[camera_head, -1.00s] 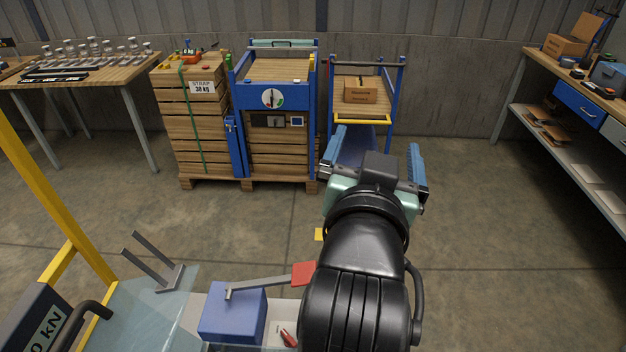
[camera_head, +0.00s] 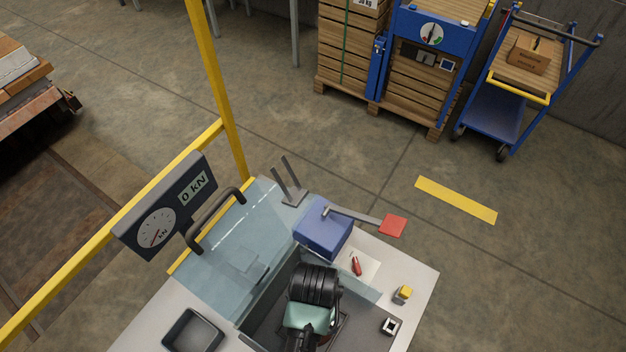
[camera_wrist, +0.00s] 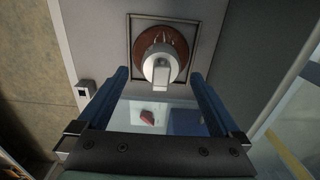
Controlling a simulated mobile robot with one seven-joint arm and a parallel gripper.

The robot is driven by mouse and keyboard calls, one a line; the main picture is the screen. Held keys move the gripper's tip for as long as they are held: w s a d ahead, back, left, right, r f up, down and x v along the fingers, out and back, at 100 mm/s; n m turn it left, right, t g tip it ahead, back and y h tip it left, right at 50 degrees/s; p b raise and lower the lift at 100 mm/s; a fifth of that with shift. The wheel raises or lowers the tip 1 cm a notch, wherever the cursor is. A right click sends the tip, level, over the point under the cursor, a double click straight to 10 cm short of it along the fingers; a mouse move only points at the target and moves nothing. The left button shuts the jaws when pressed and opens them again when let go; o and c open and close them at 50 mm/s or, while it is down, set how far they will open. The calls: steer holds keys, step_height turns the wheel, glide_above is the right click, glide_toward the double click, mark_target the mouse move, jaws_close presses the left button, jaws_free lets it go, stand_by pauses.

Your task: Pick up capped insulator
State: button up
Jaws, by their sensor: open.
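The capped insulator (camera_wrist: 176,43) shows in the wrist view as a brown disc with a pale grey cap, seen end-on. It sits inside a dark square frame (camera_wrist: 133,22) on a grey surface. My gripper (camera_wrist: 160,76) is open, its two blue fingers reaching forward with the cap between their tips in the picture. I see no contact, and the depth between them is hard to tell. In the head view the teal body of my gripper (camera_head: 308,316) is over the bench, and the insulator is hidden by my arm.
A clear panel (camera_head: 215,255) stands beside the work area. A blue block (camera_head: 323,232), a red-handled tool (camera_head: 356,265), a small yellow piece (camera_head: 403,293) and a small square socket (camera_head: 390,326) are close by. A yellow post (camera_head: 213,75) and gauge (camera_head: 165,215) rise at left.

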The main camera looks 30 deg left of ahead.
steer(key=shift+a+f+p, duration=0.1)
steer(key=shift+f+p, duration=0.4)
steer(key=shift+f, duration=2.35)
jaws_close()
